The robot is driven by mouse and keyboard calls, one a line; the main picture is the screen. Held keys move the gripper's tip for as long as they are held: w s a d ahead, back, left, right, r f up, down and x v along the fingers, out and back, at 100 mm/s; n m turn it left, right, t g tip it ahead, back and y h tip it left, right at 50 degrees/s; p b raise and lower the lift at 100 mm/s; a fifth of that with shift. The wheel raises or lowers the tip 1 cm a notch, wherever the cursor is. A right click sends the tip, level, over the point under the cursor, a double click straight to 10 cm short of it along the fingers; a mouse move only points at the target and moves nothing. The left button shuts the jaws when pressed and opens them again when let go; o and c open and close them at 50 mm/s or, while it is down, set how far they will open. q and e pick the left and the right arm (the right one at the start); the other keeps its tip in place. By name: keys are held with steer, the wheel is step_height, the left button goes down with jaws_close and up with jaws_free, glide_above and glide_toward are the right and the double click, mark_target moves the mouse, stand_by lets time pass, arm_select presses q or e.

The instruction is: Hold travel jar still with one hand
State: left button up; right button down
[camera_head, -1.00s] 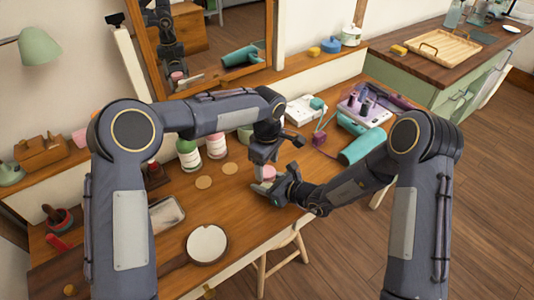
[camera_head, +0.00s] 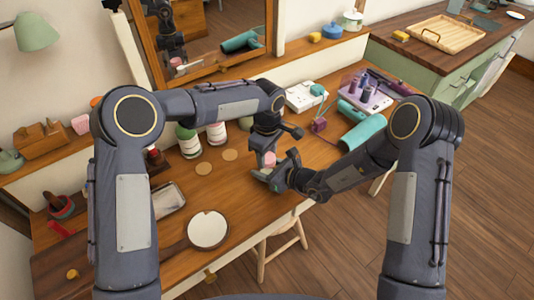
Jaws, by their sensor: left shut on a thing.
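A small jar with a pink top (camera_head: 269,159), which I take to be the travel jar, is at the front edge of the wooden dressing table (camera_head: 232,182). My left gripper (camera_head: 268,155) points down from above and is shut on it. My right gripper (camera_head: 277,176) is beside the jar, low on its front right side. Its fingers are dark and small, so I cannot tell whether they are open or touch the jar. The lower part of the jar is partly hidden by the grippers.
A round hand mirror (camera_head: 207,229) lies at the front edge. A stool (camera_head: 282,245) stands below.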

arm_select(q)
steer(key=m, duration=1.2)
steer(key=shift+m, duration=0.3)
steer(key=o, duration=1.1)
steer(key=shift+d, duration=0.15)
steer(key=shift+r, duration=2.3)
steer(key=shift+c, duration=0.5)
